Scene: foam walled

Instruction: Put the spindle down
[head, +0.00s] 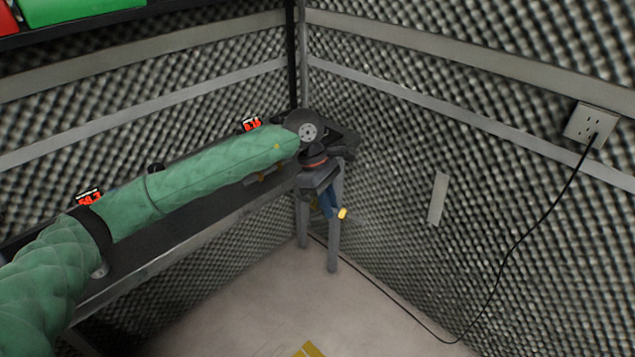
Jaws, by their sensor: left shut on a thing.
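My left arm, in a green padded sleeve, reaches in from the left to the corner. My left gripper (318,257) points down there, its two long grey fingers hanging past the bench end with the floor behind. It is shut on a small blue thing with a yellow end, which looks like the spindle (327,204). The spindle sits high between the fingers and is partly hidden by them. It looks tilted, its yellow end sticking out to the right. My right gripper is not in view.
A long dark bench (225,203) runs along the left wall under my arm, with two red number displays (89,197) at its back. A yellow item on it is partly hidden. A wall outlet (592,124) has a black cable (513,250) trailing to the floor. The floor is mostly clear.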

